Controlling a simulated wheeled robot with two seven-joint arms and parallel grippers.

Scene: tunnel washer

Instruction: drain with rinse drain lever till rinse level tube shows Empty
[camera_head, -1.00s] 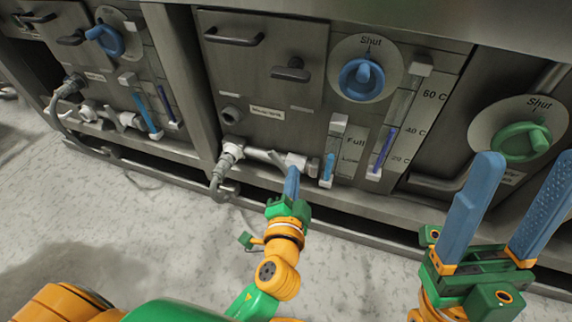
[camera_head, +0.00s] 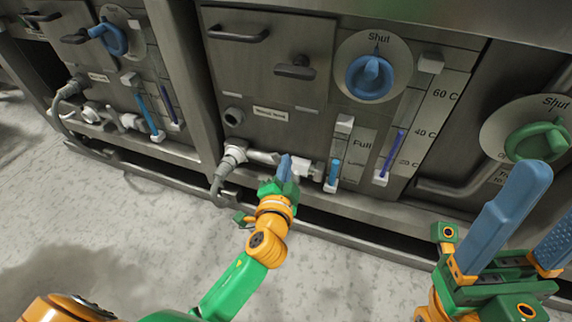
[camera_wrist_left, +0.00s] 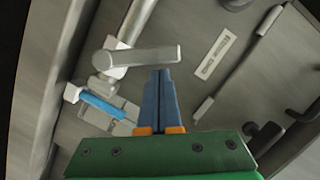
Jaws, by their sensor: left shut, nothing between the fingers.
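The drain lever (camera_wrist_left: 142,57) is a flat grey bar on the low pipe in the left wrist view; it also shows in the head view (camera_head: 263,157). My left gripper (camera_head: 285,160) is shut and empty, its blue fingertips (camera_wrist_left: 160,75) right at the lever's edge. I cannot tell whether they touch. The level tube (camera_head: 334,171) right of the pipe holds blue liquid below the Full mark; the lower mark is blurred. The tube also shows in the left wrist view (camera_wrist_left: 103,104). My right gripper (camera_head: 553,205) is open and empty at the right, partly cut off.
A blue dial (camera_head: 370,77) points at Shut above the tubes. A temperature tube (camera_head: 390,155) stands right of the level tube. A green dial (camera_head: 538,141) is on the right module. A hose (camera_head: 222,180) hangs left of the pipe. The floor (camera_head: 150,220) in front is clear.

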